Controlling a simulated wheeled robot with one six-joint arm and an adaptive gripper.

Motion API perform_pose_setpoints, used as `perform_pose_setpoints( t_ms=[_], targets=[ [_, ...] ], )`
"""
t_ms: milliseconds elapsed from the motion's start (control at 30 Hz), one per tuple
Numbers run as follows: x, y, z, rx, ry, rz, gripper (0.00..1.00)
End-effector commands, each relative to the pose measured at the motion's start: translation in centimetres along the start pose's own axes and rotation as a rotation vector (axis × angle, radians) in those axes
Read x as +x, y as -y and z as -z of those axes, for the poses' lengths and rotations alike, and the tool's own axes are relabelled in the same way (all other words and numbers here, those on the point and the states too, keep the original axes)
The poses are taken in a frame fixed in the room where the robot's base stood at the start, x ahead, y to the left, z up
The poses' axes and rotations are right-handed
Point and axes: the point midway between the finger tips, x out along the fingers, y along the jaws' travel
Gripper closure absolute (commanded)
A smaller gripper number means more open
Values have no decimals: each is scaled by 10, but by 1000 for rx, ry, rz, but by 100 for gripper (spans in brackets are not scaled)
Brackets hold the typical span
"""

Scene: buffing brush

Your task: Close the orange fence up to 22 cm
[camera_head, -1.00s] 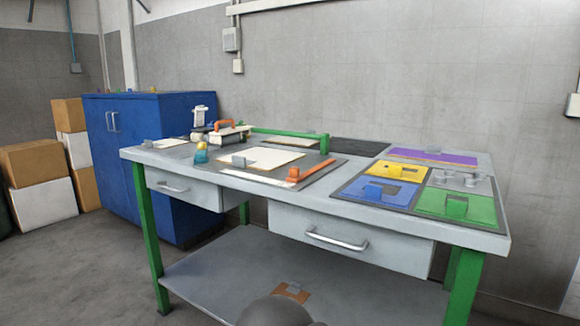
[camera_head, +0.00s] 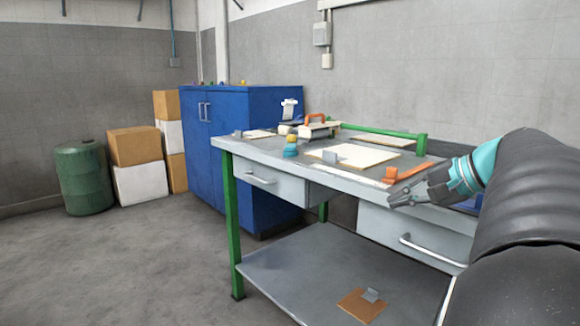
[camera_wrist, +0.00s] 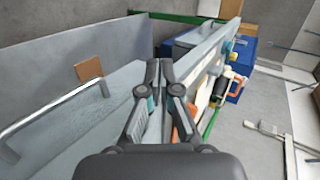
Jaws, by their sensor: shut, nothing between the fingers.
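The orange fence (camera_head: 412,173) is a long, low bar with an upright tab at its near left end. It lies on the workbench top, on the dark panel near the front edge, just behind my gripper in the head view. My gripper (camera_head: 391,201) is shut and empty, in front of the bench's front edge and apart from the fence. In the wrist view my gripper (camera_wrist: 161,66) shows its fingertips close together, with the bench edge running alongside. An orange patch is partly hidden behind the right finger there. Any scale markings are too small to read.
The workbench (camera_head: 335,182) carries a cream plate (camera_head: 352,157), a green bar (camera_head: 375,132) and an orange-handled tool (camera_head: 317,119). A drawer handle (camera_head: 430,250) juts out below. A blue cabinet (camera_head: 262,160), boxes (camera_head: 136,146) and a green drum (camera_head: 84,178) stand left. The left floor is clear.

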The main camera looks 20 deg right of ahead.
Motion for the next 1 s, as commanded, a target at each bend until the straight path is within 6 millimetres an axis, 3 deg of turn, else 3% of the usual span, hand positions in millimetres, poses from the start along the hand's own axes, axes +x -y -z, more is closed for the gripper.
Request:
perform_pose_setpoints(
  t_ms=[33, 167, 233, 400, 567, 1000],
  targets=[
    [-27, 6, 26, -3, -54, 43, 100],
    [-72, 11, 70, -11, -131, 151, 100],
    [-81, 8, 84, 6, -127, 207, 100],
    [-87, 3, 96, 39, -99, 276, 100],
    [-77, 6, 98, 44, -96, 286, 100],
    [-10, 25, 105, 44, -93, 283, 100]
  ],
)
